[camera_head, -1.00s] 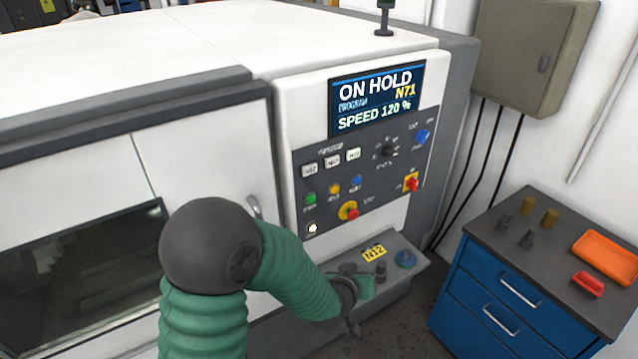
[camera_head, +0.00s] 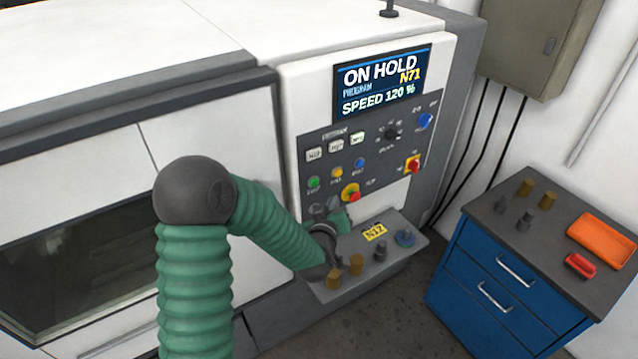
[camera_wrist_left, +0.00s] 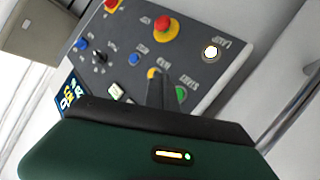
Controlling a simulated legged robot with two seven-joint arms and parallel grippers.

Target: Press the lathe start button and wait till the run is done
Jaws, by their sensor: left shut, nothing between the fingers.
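The lathe's green start button (camera_head: 313,182) is at the left end of a row on the grey control panel, beside a yellow button (camera_head: 336,172) and a blue button (camera_head: 359,163). My left gripper (camera_head: 319,208) is shut and empty, below the green button in the head view. In the left wrist view its dark finger (camera_wrist_left: 155,88) overlaps the panel near the yellow button, with the green button (camera_wrist_left: 181,93) to its right; contact cannot be told. The display (camera_head: 382,80) reads ON HOLD, program N71, speed 120 %. My right gripper is not in view.
A red mushroom button (camera_head: 351,192) on yellow sits just right of my gripper. A white lit lamp (camera_wrist_left: 211,52) shows in the wrist view. A blue cabinet (camera_head: 500,285) stands at right.

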